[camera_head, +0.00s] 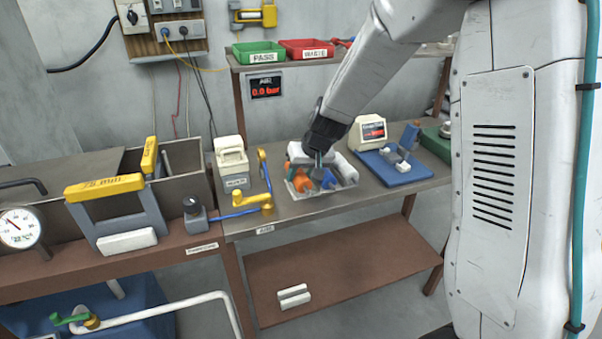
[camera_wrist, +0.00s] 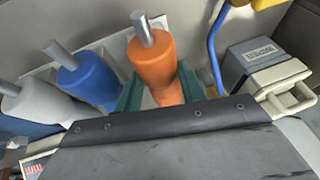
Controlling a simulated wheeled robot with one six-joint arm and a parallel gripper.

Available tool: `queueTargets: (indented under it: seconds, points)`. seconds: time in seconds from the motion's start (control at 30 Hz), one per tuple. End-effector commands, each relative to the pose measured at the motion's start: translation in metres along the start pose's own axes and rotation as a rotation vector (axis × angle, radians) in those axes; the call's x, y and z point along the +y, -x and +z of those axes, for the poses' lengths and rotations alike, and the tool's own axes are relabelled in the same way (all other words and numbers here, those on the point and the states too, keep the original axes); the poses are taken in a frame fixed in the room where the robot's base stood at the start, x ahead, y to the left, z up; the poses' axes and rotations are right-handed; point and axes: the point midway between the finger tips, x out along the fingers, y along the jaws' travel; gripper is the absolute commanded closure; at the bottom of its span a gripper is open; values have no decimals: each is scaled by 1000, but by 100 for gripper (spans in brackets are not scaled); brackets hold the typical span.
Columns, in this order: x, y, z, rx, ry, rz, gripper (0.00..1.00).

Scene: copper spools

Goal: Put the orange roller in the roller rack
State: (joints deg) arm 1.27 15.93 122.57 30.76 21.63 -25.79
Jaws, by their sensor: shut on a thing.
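The orange roller (camera_wrist: 152,65), with a grey metal shaft end, is between the two green fingers of my gripper (camera_wrist: 160,90) in the wrist view. My gripper is shut on it. In the head view my gripper (camera_head: 316,160) is low over a light tray-like rack (camera_head: 345,186) on the workbench, and the orange roller (camera_head: 300,180) shows at the rack's left part. A blue roller (camera_wrist: 86,76) and a white roller (camera_wrist: 35,103) lie to the left of the orange one in the wrist view. I cannot tell whether the orange roller touches the rack.
A grey box with a cream handle (camera_head: 232,168) and a yellow valve with a blue lever (camera_head: 262,197) stand left of the rack. A blue fixture (camera_head: 395,168) and cream display unit (camera_head: 368,132) stand to its right. Bench space in front is narrow.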

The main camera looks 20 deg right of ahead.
Motion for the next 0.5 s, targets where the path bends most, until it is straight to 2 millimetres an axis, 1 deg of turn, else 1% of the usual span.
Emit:
queueTargets:
  seconds: [0.37, 0.4, 0.47, 0.5]
  points:
    - [0, -2, 1, 1, -1, 0, 91]
    - [0, -2, 1, 1, -1, 0, 58]
    - [0, -2, 1, 1, -1, 0, 41]
    - [0, -2, 1, 1, -1, 0, 35]
